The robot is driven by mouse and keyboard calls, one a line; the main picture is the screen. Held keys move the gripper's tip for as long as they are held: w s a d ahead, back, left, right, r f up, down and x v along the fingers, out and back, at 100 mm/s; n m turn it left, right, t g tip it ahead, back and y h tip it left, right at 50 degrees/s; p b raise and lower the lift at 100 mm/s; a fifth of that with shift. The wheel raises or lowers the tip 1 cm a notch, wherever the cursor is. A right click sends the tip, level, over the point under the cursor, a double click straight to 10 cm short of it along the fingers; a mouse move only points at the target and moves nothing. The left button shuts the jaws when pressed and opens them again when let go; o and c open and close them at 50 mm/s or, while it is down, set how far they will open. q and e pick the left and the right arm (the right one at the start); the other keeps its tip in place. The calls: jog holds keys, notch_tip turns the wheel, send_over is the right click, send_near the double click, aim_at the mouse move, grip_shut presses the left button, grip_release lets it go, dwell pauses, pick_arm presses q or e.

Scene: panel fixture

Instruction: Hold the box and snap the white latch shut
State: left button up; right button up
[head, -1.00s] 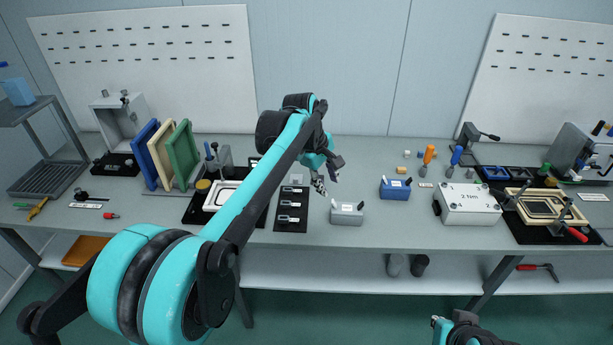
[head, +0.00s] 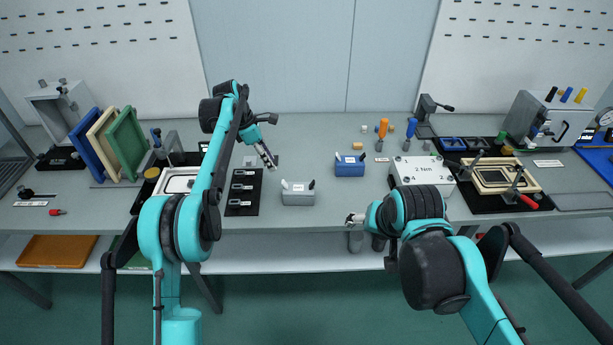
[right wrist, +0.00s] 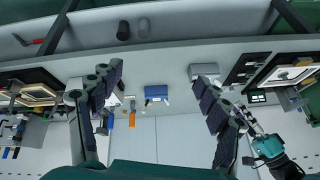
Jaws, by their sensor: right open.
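A small grey box (head: 298,196) stands near the front of the bench, with a white tab and a black tab on top. A blue box (head: 349,168) with similar tabs stands behind it to the right. The tabs are too small to tell whether any latch is shut. My left gripper (head: 268,158) is above the bench, left of and behind the grey box, touching neither box; its finger gap is unclear. My right gripper (head: 354,219) is at the bench's front edge, right of the grey box. Its fingers are apart and empty in the right wrist view (right wrist: 157,80), where the blue box (right wrist: 156,92) shows between them.
A black mat (head: 243,205) with several metal parts lies left of the grey box. A larger white box (head: 420,172), upright orange (head: 382,128) and blue (head: 411,127) handled tools, and a clamp fixture (head: 497,180) stand to the right. Bench between the two boxes is clear.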

jog(key=w+a+r+m+g, duration=0.2)
jog(key=w+a+m, duration=0.15)
jog(key=w, duration=0.75)
jog(key=m+g, duration=0.2)
jog(key=m, duration=0.5)
send_near(311, 184)
jog(key=s+d+r, duration=0.3)
jog(key=s+d, duration=0.1)
jog(key=w+a+f+m, duration=0.1)
jog(key=f, duration=0.2)
jog(key=w+a+f+m+g, duration=0.1)
jog(key=w+f+m, duration=0.1)
jog(key=f, duration=0.1)
jog(key=w+a+f+m, duration=0.1)
jog(key=w+a+f, duration=0.1)
jog(key=shift+w+f+g, duration=0.2)
jog(key=shift+f+g, duration=0.1)
jog(key=shift+f, duration=0.1)
jog(key=shift+w+a+f+m, duration=0.1)
jog(key=shift+f+m, duration=0.25)
jog(key=shift+f, duration=0.3)
notch_tip(311, 184, down, 8)
jog(key=shift+r, duration=0.2)
jog(key=shift+c, duration=0.3)
